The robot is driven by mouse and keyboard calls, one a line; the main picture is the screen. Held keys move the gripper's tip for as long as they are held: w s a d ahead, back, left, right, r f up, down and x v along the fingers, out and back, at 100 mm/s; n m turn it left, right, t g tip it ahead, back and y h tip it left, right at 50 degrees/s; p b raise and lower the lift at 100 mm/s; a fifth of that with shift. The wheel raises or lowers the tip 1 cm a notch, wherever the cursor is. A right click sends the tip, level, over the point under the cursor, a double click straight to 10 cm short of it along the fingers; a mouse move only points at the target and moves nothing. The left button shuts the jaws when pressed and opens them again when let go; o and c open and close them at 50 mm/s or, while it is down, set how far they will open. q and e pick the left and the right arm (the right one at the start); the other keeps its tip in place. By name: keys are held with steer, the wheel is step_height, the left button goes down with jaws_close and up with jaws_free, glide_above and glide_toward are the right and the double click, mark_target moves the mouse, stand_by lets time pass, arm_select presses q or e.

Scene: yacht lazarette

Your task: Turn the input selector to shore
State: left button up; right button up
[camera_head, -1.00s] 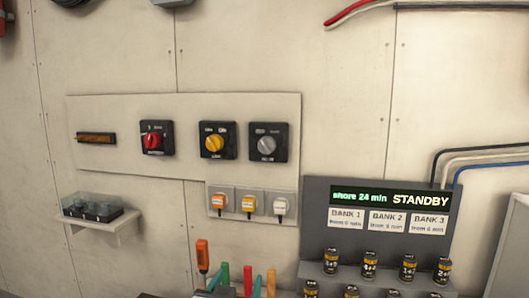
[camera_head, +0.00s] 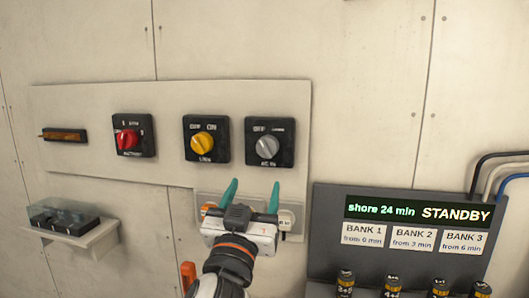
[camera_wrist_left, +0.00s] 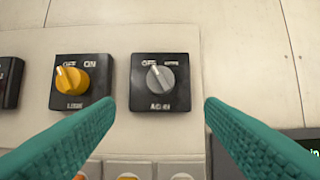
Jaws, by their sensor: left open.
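The input selector is a grey knob on a black square plate (camera_head: 268,147), at the right end of the panel's row of switches. Its plate reads OFF and a second, blurred word on top, with what looks like AC IN below. My left gripper (camera_head: 251,190) is open and empty, below and in front of this switch, apart from it. In the left wrist view the grey knob (camera_wrist_left: 160,78) lies between and beyond the two teal fingers, its pointer tilted up and left toward OFF. My right gripper is out of view.
A yellow knob (camera_head: 203,142) sits just left of the selector, and a red knob (camera_head: 127,139) farther left. Sockets with plugs (camera_head: 285,218) are partly hidden behind my left gripper. A display (camera_head: 416,212) reading "shore 24 min STANDBY" stands at right. A small shelf (camera_head: 95,238) juts out at left.

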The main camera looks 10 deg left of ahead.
mark_target(265, 153)
arm_select(q)
steer(key=p+x, duration=0.2)
steer(key=x, duration=0.7)
steer(key=shift+r, duration=0.25)
steer(key=shift+w+r, duration=0.2)
steer(key=shift+w, duration=0.45)
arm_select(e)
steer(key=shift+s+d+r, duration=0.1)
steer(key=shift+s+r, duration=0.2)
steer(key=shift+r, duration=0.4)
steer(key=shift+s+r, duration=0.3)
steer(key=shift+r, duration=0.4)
arm_select(q)
steer(key=shift+c, duration=0.4)
steer(key=c, duration=0.9)
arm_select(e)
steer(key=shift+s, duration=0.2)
